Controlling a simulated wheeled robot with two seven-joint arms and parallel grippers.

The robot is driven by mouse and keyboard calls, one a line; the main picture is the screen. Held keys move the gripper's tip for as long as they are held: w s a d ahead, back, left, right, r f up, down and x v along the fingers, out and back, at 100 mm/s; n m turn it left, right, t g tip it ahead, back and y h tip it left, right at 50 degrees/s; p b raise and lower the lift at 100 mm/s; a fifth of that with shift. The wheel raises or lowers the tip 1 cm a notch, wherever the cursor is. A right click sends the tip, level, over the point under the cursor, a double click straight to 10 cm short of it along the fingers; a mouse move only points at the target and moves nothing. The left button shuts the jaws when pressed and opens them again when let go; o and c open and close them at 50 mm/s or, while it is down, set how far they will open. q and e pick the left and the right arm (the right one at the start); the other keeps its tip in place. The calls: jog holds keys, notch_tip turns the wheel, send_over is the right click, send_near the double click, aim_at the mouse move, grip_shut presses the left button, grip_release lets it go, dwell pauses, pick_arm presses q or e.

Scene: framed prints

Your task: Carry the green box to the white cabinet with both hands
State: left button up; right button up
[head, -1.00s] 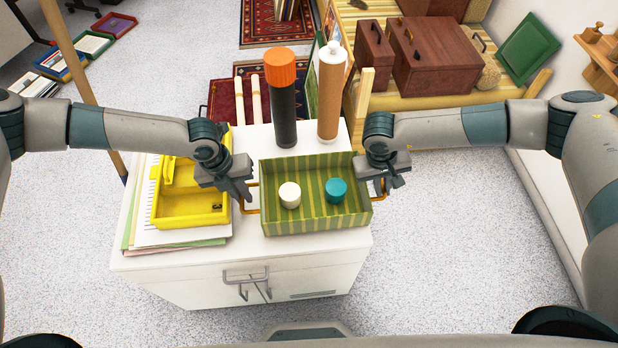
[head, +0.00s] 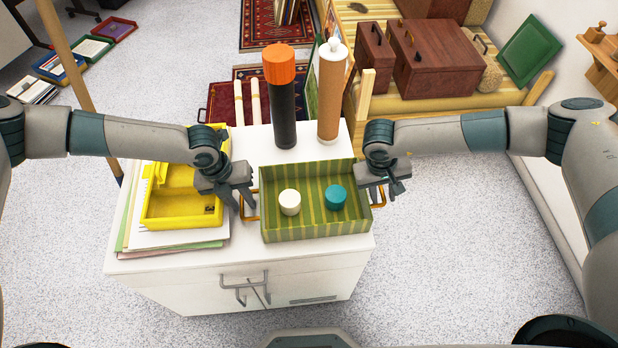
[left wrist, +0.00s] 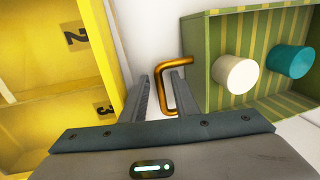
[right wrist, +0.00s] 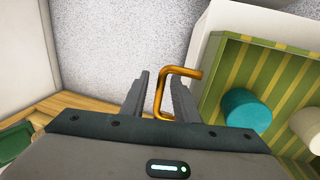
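The green striped box (head: 315,226) sits on a white cabinet (head: 160,268) and holds a white round piece (head: 290,202) and a teal one (head: 335,197). Each end has an orange-gold handle; the left one shows in the left wrist view (left wrist: 187,70), the right one in the right wrist view (right wrist: 162,90). My left gripper (left wrist: 162,88) is open, with the left handle's bar between its fingers. My right gripper (right wrist: 158,92) is open, with the right handle's bar between its fingers. Gaps show beside both bars.
A yellow tray (head: 183,212) on papers lies close left of my left gripper. A black bottle with orange cap (head: 282,105) and a brown tube (head: 328,95) stand behind the box. Brown cases (head: 435,60) stand farther back.

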pick_arm(q)
notch_tip(320, 180, up, 12)
jog(key=a, duration=0.2)
pick_arm(e)
jog(key=shift+a, duration=0.1)
dwell(0.5)
pick_arm(q)
jog(key=shift+f, duration=0.1)
pick_arm(e)
jog(key=v, duration=1.2)
pick_arm(q)
jog(key=shift+s+f, duration=0.1)
dwell(0.6)
